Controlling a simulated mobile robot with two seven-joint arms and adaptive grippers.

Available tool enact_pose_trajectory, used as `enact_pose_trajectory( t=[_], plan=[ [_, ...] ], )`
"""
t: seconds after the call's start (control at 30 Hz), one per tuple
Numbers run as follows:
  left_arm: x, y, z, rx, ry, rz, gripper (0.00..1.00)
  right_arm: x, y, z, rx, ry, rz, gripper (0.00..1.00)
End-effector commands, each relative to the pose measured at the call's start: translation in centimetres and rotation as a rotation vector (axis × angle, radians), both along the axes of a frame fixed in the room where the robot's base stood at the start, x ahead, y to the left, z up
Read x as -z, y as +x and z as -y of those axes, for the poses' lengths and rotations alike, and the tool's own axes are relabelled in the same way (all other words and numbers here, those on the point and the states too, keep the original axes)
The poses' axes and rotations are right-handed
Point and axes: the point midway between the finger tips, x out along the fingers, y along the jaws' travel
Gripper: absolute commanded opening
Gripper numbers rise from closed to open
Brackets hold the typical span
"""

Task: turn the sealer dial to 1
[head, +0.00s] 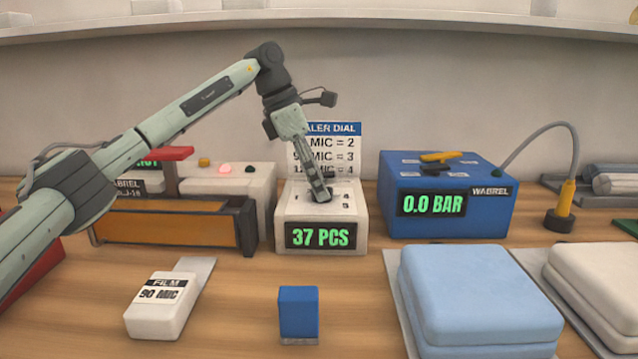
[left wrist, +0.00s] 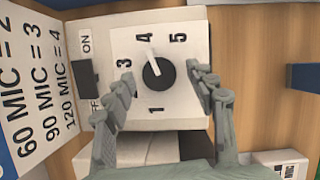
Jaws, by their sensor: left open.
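The sealer dial (left wrist: 158,74) is a black round knob with a white pointer on a white plate. Its pointer is at the 4. The numbers 1, 3, 4 and 5 show around it; no 2 is visible beside the left finger. My left gripper (head: 322,197) is open above the white sealer box (head: 291,212), which reads 37 PCS. In the left wrist view my left gripper (left wrist: 161,77) has one finger on each side of the knob, with gaps to it. I cannot tell the fingers' height over the plate. My right gripper is not in view.
A sealer dial sign (head: 338,143) stands behind the box. A black ON/OFF switch (left wrist: 88,78) is beside the dial. A blue pump box (head: 446,215) stands right, an orange-fronted sealer (head: 165,228) left.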

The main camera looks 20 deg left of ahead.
Motion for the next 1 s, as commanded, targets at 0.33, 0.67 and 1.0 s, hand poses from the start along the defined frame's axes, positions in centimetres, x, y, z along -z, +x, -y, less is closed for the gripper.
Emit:
enact_pose_trajectory(
  t=[0.33, 0.67, 1.0],
  plan=[
    [0.73, 0.11, 0.32, 0.001, 0.000, 0.000, 0.56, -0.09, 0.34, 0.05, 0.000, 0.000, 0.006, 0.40],
    [0.70, 0.10, 0.32, 0.001, 0.000, 0.000, 0.19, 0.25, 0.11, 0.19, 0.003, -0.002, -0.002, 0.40],
    [0.71, 0.06, 0.33, -0.019, 0.000, 0.001, 0.06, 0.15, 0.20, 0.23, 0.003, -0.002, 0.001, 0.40]
  ],
)
